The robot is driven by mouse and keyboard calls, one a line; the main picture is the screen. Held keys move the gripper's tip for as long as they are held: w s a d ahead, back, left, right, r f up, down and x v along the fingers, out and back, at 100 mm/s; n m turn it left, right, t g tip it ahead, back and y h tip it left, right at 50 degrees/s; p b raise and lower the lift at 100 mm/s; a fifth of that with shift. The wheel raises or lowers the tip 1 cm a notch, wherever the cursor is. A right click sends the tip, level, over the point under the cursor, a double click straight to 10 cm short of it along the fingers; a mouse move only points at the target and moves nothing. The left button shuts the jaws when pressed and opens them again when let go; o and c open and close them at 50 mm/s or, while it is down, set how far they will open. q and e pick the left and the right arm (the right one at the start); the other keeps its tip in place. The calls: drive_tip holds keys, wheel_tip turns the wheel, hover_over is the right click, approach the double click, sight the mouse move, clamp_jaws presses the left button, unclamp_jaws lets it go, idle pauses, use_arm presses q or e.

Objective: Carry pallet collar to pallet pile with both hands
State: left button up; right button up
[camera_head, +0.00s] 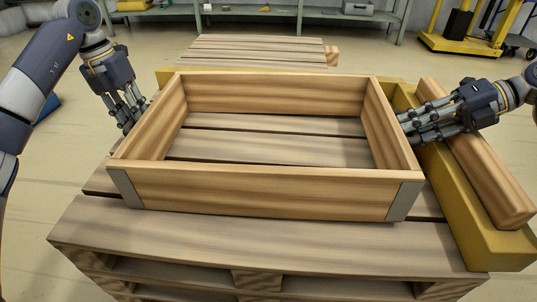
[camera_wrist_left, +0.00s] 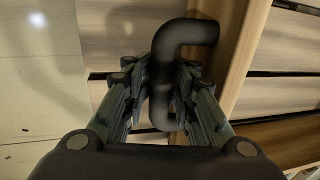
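The pallet collar (camera_head: 265,189), a rectangular wooden frame with grey metal corners, sits level over a wooden pallet (camera_head: 250,246). Whether it touches the boards is hard to tell. My left gripper (camera_head: 130,119) is at its left side. In the left wrist view, my left gripper (camera_wrist_left: 167,85) has its fingers closed around a black bent handle (camera_wrist_left: 190,32) on the collar's side wall (camera_wrist_left: 243,50). My right gripper (camera_head: 408,124) is at the collar's right wall, its fingertips by the outer face. Any handle there is hidden, so its grip is unclear.
Another slatted pallet (camera_head: 255,50) lies on the floor behind. A yellow beam (camera_head: 455,215) with a wooden block (camera_head: 480,165) runs along the right side. A green shelf (camera_head: 270,10) and a yellow lift truck (camera_head: 465,40) stand at the back.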

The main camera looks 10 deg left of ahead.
use_arm(q)
drive_tip(key=shift+o, duration=0.6)
drive_tip(key=shift+f, duration=0.1)
use_arm(e)
drive_tip(key=f, duration=0.3)
drive_tip(key=shift+s+g, duration=0.3)
use_arm(q)
drive_tip(key=shift+d, duration=0.2)
drive_tip(key=shift+a+r, duration=0.1)
drive_tip(key=shift+r, duration=0.45)
use_arm(e)
drive_tip(key=shift+a, duration=0.1)
drive_tip(key=shift+d+r, duration=0.35)
drive_tip(key=v, duration=0.2)
drive_tip(key=r+v, duration=0.1)
drive_tip(key=v, duration=0.2)
drive_tip(key=a+v, duration=0.1)
drive_tip(key=v, duration=0.2)
drive_tip(key=shift+r, duration=0.2)
use_arm(q)
wheel_tip(320, 180, up, 7)
drive_tip(key=a, duration=0.1)
drive_tip(key=shift+a, duration=0.25)
use_arm(e)
drive_tip(key=shift+d+r, duration=0.25)
drive_tip(key=shift+r, duration=0.15)
drive_tip(key=shift+w, duration=0.1)
use_arm(q)
drive_tip(key=shift+s, duration=0.1)
